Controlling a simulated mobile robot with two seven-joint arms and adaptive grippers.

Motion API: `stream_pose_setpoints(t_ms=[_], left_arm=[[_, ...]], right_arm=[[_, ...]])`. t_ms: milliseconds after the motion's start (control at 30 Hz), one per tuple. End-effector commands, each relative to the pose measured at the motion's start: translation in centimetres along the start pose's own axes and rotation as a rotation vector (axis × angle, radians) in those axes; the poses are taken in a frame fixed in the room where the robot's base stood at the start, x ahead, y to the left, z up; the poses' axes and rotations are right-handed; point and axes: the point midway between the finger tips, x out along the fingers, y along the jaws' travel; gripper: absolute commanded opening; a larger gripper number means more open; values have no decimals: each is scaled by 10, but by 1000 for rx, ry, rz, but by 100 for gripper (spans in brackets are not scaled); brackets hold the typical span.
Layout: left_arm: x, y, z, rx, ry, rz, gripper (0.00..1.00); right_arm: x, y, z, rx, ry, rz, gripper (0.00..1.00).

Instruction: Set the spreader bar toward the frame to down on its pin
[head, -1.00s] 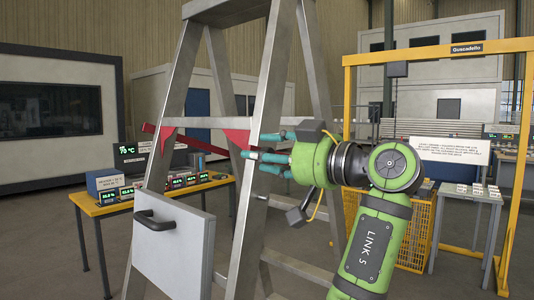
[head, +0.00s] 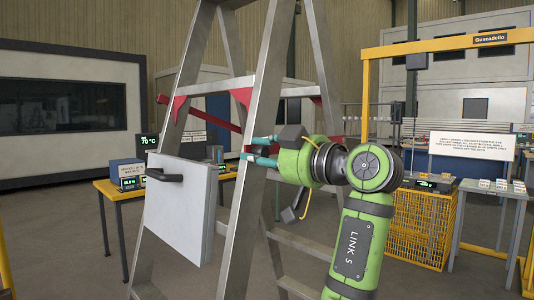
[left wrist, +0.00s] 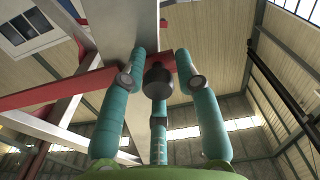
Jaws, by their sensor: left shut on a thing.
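The red spreader bar (head: 210,118) slopes down to the right behind the near leg of the grey A-shaped frame (head: 262,95). In the left wrist view the red bar (left wrist: 60,93) runs in from the left to my fingers. My left gripper (head: 246,148) has its teal fingers at the right side of that leg. In the left wrist view my left gripper (left wrist: 158,65) is closed around a red piece, with a dark round knob between the fingers. I cannot make out the pin. My right gripper is not in view.
A yellow gantry (head: 440,48) and a table with a white sign (head: 468,147) stand at right. Floor between is clear.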

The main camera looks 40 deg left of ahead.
Motion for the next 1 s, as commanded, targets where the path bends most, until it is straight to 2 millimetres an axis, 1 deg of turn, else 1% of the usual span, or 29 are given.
stream_pose_setpoints(t_ms=[33, 133, 333, 367, 400, 600, 767, 867, 967, 1000], left_arm=[[0, 1, 5, -7, -2, 6, 0], [0, 1, 5, -12, -4, 5, 0], [0, 1, 5, -12, -6, 5, 0], [0, 1, 5, -12, -6, 5, 36], [0, 1, 5, -12, -6, 5, 51], [0, 0, 4, -10, -5, 2, 51], [-1, 0, 4, -9, -4, 2, 51], [-10, 1, 4, -9, -4, 3, 51], [-26, 1, 4, -9, -5, 5, 51], [-34, 1, 4, -9, -4, 6, 51]], right_arm=[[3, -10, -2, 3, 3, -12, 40], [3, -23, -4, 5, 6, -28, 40], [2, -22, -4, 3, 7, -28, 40], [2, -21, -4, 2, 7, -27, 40], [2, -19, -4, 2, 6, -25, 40], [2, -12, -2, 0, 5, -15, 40], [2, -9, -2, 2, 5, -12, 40], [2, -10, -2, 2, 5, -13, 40], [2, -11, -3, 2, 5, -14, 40], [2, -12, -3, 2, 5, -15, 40]])
